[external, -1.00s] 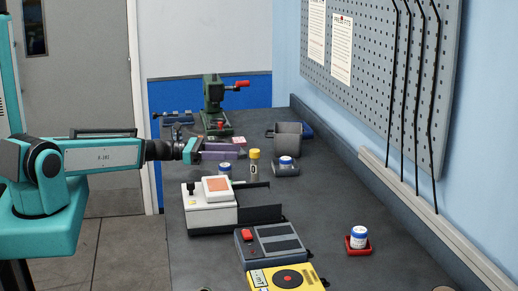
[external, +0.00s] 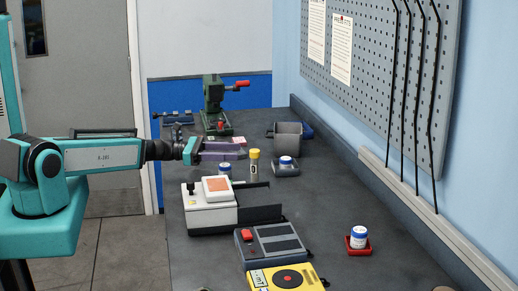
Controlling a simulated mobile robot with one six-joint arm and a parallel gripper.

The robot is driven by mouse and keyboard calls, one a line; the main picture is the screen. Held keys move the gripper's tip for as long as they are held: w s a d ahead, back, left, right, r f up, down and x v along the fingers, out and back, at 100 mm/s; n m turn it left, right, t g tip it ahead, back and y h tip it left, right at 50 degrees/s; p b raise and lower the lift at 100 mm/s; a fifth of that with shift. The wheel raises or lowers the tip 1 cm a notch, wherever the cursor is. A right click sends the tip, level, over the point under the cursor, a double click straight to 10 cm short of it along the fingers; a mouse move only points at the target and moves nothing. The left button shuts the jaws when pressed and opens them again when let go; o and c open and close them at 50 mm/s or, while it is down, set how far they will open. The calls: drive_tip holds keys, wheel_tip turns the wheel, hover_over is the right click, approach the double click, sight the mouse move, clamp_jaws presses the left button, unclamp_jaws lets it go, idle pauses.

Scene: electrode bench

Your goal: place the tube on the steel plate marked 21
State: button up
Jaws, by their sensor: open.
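The tube with a yellow cap (external: 254,163) stands upright on the bench, just right of my gripper's tips. My gripper (external: 243,152) reaches in from the left, level with the tube's cap; its jaws are open and it holds nothing. In this view I cannot tell whether the jaws reach around the tube. I cannot make out the number 21 on any plate. A small dark grey plate (external: 293,173) lies right of the tube and bears a white jar with a blue lid (external: 286,163); I cannot tell whether it is the steel plate.
A white device (external: 208,214) with an orange panel stands in front, with another blue-lidded jar (external: 225,169) behind it. A red tray (external: 358,251) holds a jar at right. The right middle of the bench is clear.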

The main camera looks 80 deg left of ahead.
drive_tip(key=m, duration=1.1)
drive_tip(key=s+m+p, duration=0.1)
drive_tip(key=m, duration=1.1)
drive_tip(key=f+m, duration=0.1)
drive_tip(key=m, duration=1.1)
drive_tip(key=shift+s+a, duration=0.2)
drive_tip(key=shift+s, duration=0.15)
drive_tip(key=shift+w+f, duration=0.1)
